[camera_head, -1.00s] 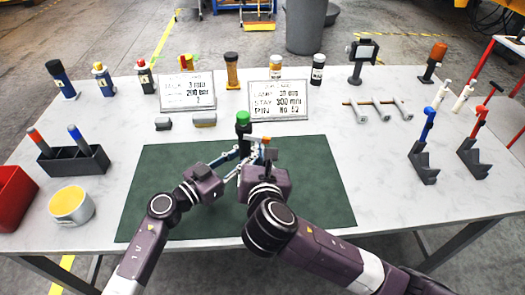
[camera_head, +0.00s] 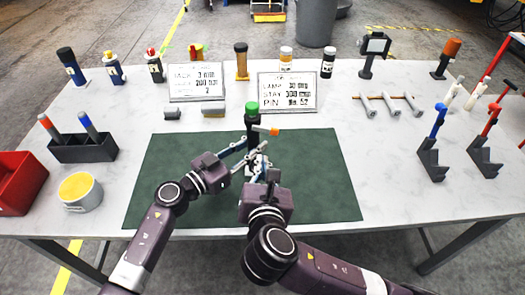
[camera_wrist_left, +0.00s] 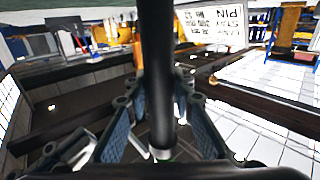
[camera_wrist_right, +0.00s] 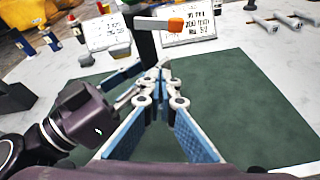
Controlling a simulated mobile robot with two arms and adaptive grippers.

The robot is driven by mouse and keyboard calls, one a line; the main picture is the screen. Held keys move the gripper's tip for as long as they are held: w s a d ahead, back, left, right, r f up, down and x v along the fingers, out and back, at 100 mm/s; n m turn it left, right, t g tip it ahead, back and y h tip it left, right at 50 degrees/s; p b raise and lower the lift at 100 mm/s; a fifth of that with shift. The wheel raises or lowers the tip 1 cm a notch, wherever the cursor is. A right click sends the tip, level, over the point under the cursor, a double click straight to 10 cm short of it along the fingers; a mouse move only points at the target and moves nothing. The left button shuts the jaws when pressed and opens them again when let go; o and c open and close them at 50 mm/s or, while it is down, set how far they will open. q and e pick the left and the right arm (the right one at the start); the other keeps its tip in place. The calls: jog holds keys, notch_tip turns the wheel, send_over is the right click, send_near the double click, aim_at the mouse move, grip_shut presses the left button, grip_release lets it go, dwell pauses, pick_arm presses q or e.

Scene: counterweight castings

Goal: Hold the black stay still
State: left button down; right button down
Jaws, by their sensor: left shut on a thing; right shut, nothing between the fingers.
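The black stay (camera_head: 249,128) stands upright on the green mat, with a green cap on top and a short grey, orange-ended piece (camera_wrist_right: 165,24) sticking out from its side. My left gripper (camera_head: 244,144) is shut on the stay below the cap; the left wrist view shows the black shaft (camera_wrist_left: 157,80) between its fingers. My right gripper (camera_head: 262,162) is shut and empty, in front of the stay. Its fingertips (camera_wrist_right: 160,78) meet below the orange end in the right wrist view, apart from it. The stay's foot is hidden behind the grippers.
The green mat (camera_head: 320,180) is bare to the right. Two signs (camera_head: 288,93) stand behind it, with several bottles farther back. A black pen holder (camera_head: 82,149), a tin (camera_head: 79,193) and a red bin (camera_head: 20,182) are left. Black stands (camera_head: 431,160) are right.

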aim_at(273, 133)
jog(key=shift+v, duration=2.35)
jog(key=c, duration=2.3)
grip_release()
jog(key=o, duration=0.4)
jog(key=shift+w+d+r+m, duration=0.1)
jog(key=shift+d+m, duration=0.1)
jog(key=shift+m, duration=0.9)
jog(key=w+d+m+t, duration=0.1)
jog(key=w+m, duration=0.3)
jog(key=m, duration=0.1)
jog(key=w+r+m+t, duration=0.1)
jog(key=w+m, duration=0.2)
jog(key=m, duration=0.3)
jog(key=w+d+r+m+t+h, duration=0.1)
jog(key=w+m, duration=0.3)
jog(key=m, duration=0.1)
jog(key=shift+w+d+m+t, duration=0.3)
jog(key=shift+d+t, duration=0.05)
jog(key=shift+t, duration=0.05)
grip_shut()
